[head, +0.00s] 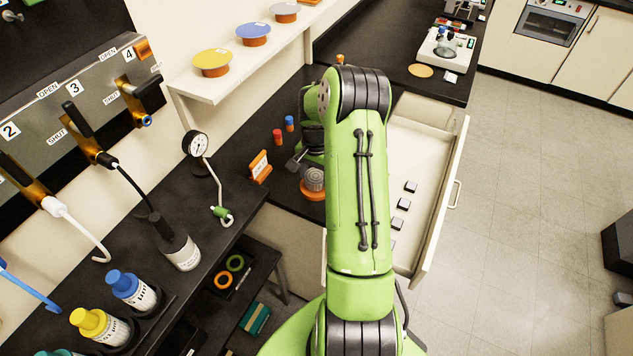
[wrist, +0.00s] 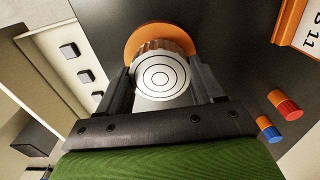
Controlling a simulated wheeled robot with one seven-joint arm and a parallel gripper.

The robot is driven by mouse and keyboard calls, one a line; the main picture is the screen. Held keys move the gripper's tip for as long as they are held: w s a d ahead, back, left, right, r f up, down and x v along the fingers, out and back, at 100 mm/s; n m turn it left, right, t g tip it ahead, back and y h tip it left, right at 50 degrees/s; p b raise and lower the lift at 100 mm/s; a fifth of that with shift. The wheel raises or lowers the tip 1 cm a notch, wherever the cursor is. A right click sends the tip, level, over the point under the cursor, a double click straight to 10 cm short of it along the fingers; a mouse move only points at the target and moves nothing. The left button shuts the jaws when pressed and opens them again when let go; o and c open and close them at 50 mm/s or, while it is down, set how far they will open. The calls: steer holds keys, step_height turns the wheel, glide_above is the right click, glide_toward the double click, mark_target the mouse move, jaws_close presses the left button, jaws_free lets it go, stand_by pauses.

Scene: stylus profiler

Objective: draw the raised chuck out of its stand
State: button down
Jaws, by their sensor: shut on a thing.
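The chuck (wrist: 160,78) is a round silver-grey disc with concentric rings on its face. It also shows in the head view (head: 314,178), low beside my arm. Its stand (wrist: 136,38) is orange and round and shows behind the chuck in the wrist view; in the head view the orange base (head: 312,193) shows just under the chuck. My gripper (wrist: 163,84) is shut on the chuck, with one dark finger on each side. How far the chuck sits in the stand is hard to tell. In the head view my green arm hides part of the gripper.
An orange sign (head: 260,167) stands left of the chuck. A red cap-like piece (head: 277,137) and a blue one (head: 289,123) stand behind on the dark bench. An open drawer (head: 447,195) with several small dark blocks is at the right. A dial gauge (head: 196,145) stands left.

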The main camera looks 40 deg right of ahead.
mark_target(316, 176)
steer(key=shift+r+p, duration=0.95)
steer(key=shift+r, duration=0.5)
step_height(316, 176, up, 5)
steer(key=p, duration=0.3)
steer(key=shift+r, duration=0.15)
